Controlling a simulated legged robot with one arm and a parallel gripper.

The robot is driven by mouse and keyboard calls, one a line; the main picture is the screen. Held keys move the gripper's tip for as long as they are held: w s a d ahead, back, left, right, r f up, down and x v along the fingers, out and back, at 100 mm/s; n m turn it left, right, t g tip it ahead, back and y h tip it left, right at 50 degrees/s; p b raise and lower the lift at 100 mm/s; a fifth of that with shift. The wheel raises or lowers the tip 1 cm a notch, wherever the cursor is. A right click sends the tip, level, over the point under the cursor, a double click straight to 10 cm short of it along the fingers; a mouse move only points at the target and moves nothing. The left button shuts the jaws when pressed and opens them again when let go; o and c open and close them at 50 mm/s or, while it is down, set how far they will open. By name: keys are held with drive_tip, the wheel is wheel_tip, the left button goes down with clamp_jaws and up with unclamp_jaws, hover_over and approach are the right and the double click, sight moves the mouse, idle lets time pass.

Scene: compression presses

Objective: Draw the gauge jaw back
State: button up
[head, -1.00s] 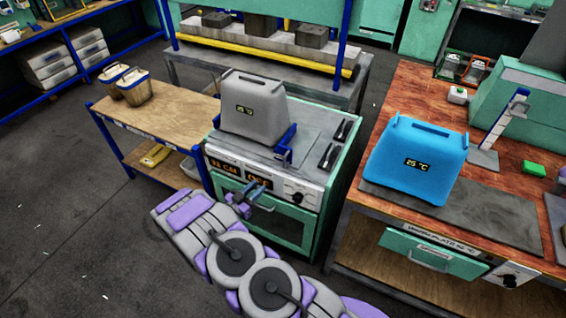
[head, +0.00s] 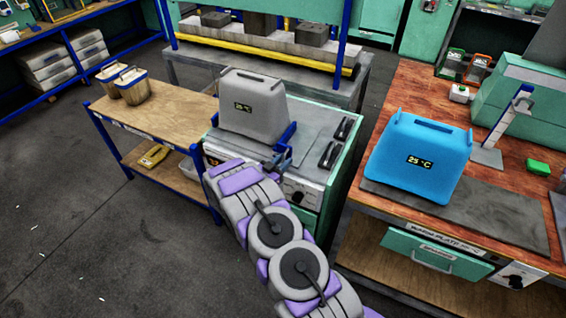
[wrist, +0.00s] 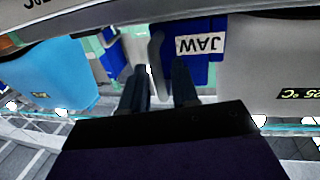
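The gauge jaw (head: 287,136) is a blue piece on top of the press, at the lower right of a grey block (head: 252,106) reading 25 °C. In the wrist view, the blue jaw (wrist: 208,66) carries a white label reading JAW, upside down. A grey upright tab (wrist: 155,50) stands beside it. My gripper (head: 279,160) is right at the jaw in the head view. In the wrist view its two dark fingers (wrist: 162,88) are apart, pointing at the tab and the jaw's side. I cannot tell whether they touch. My arm hides much of the press front.
A blue block (head: 420,155) sits on the warm plate (head: 500,222) of the right bench. A wooden side table (head: 150,128) with two baskets stands at left. The floor at left is clear.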

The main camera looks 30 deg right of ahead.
drive_tip(key=shift+w+d, duration=0.1)
drive_tip(key=shift+d, duration=0.2)
drive_tip(key=shift+a, duration=0.1)
clamp_jaws()
